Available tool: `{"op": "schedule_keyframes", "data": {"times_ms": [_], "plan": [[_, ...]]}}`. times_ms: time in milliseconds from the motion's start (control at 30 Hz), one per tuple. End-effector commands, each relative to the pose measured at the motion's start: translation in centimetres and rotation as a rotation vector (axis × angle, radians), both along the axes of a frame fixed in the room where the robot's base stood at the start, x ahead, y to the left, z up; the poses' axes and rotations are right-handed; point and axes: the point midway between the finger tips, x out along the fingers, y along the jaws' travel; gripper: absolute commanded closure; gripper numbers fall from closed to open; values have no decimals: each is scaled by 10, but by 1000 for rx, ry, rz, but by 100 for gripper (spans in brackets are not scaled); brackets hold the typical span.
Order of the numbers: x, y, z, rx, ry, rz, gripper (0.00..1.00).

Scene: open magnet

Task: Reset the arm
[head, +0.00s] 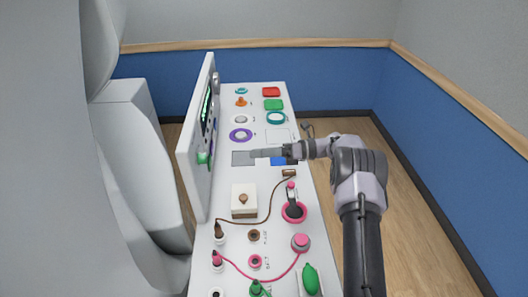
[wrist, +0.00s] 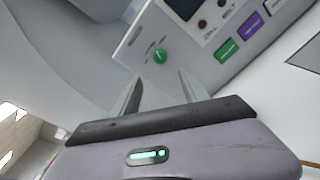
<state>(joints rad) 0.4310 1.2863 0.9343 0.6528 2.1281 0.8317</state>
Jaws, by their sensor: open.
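My gripper (head: 268,154) reaches left over the middle of the white table (head: 262,90) in the head view, at the end of my arm. In the wrist view my gripper (wrist: 158,88) shows two grey fingers spread apart with nothing between them. Beyond the fingers is a light panel with a green knob (wrist: 160,56), a purple button (wrist: 251,26) and a green button (wrist: 227,49). The fingers look apart from the knob, though the distance is hard to tell. In the head view the upright panel (head: 196,170) stands along the table's left side.
The table holds a purple ring (head: 240,135), a teal ring (head: 276,118), a red tray (head: 271,91), a green tray (head: 273,104), a white box with a brown knob (head: 243,198) and a pink-based lever (head: 293,211). Brown and pink cables cross its near part. Open floor (head: 420,215) lies right.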

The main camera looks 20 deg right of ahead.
Motion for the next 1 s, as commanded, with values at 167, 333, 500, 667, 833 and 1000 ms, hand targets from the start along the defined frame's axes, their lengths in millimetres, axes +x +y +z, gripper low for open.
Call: {"op": "schedule_keyframes", "data": {"times_ms": [167, 333, 500, 667, 833, 1000], "plan": [[-4, -18, 1, 0, 0, 0, 48], [-4, -19, 1, 0, 1, 0, 48], [-4, -19, 1, 0, 0, 0, 48], [-5, -13, 8, -35, -27, 15, 48], [-41, 34, 60, -354, -278, 164, 48], [-141, 78, 103, -770, -688, 430, 48]]}}
